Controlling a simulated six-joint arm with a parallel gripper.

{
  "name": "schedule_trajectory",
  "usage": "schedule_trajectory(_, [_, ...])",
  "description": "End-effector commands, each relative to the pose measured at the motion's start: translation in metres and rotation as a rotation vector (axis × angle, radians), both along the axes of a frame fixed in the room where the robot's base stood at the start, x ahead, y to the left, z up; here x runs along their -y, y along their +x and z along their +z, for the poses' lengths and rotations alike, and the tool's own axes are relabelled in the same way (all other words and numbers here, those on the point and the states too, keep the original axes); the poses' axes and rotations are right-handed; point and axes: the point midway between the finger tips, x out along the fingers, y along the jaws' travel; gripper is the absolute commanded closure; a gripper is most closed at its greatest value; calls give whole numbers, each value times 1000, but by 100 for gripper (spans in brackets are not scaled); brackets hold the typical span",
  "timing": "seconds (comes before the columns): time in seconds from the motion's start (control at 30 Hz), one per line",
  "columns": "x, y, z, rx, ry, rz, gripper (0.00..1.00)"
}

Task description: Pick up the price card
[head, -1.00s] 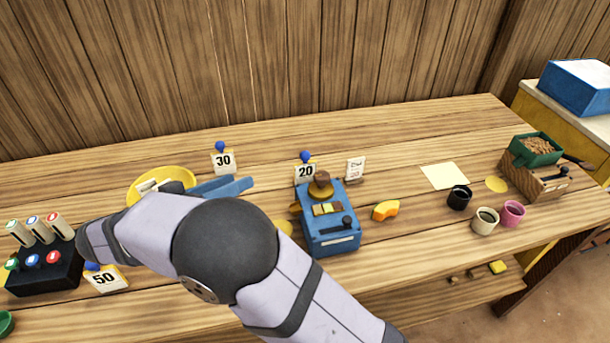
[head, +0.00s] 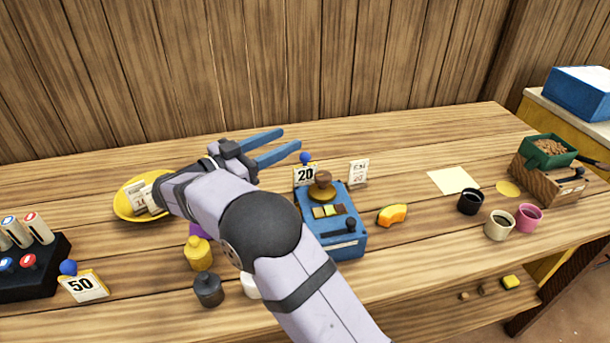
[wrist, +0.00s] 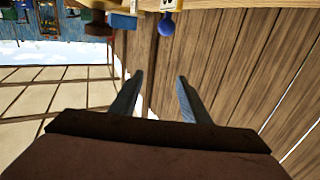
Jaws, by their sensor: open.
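Several white cards show in the head view. A "20" card (head: 305,175) with a blue ball on top stands behind the blue scale-like box, and a "50" card (head: 83,286) with a blue ball leans at the front left. A small white card with fine print (head: 358,173) stands right of the "20" card. My gripper (head: 290,139) is open and empty, its blue fingers pointing right above the back of the table, left of and higher in the picture than the "20" card. In the wrist view, my open fingers (wrist: 160,76) have nothing between them; a blue ball (wrist: 167,25) is beyond them.
The blue box (head: 335,240) stands mid-table, an orange piece (head: 392,215) to its right. A yellow dish (head: 124,207) holding pale items is at left, partly behind my arm. Yellow (head: 198,256) and dark (head: 208,291) weights stand in front. Cups (head: 498,225) are at right.

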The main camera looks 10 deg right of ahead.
Motion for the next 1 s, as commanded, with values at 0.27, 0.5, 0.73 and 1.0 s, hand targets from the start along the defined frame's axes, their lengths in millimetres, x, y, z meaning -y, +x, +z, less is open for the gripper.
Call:
schedule_trajectory(0.27, [0, 0, -46, -6, -3, 1, 58])
schedule_trajectory(0.5, [5, 2, -71, -1, 0, -2, 58])
schedule_trajectory(0.73, [11, 5, -71, -2, 0, 0, 58])
schedule_trajectory(1.0, [27, 12, -70, -3, -1, -3, 58])
